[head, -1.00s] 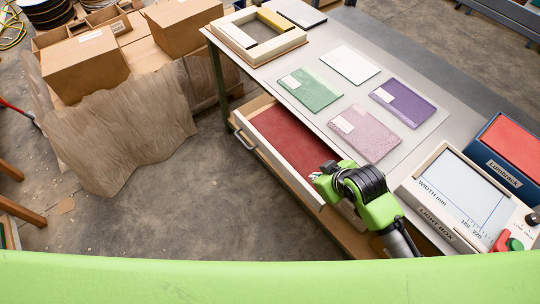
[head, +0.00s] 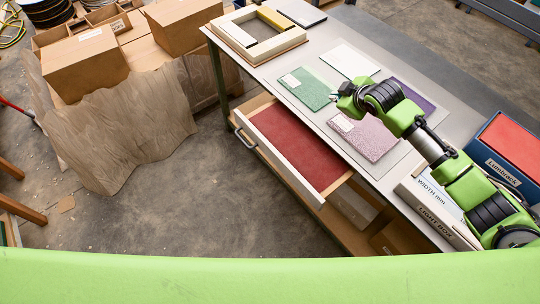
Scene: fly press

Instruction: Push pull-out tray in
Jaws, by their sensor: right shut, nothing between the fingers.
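The pull-out tray (head: 285,170) has a pale front board and a red lining. It sticks out from under the long side of the grey table, with a metal handle (head: 242,140) near its left end. My right gripper (head: 334,96) is shut and empty. It shows above the table top near the green sheet's right edge, apart from the tray; its exact height is unclear. My left gripper is out of view.
The table (head: 232,58) bears a green sheet (head: 302,88), a pink sheet (head: 365,138), a white sheet (head: 348,61), a partly hidden purple sheet and a wooden frame (head: 295,38). The light box (head: 437,213) is partly covered by my right arm. Floor before the tray is clear.

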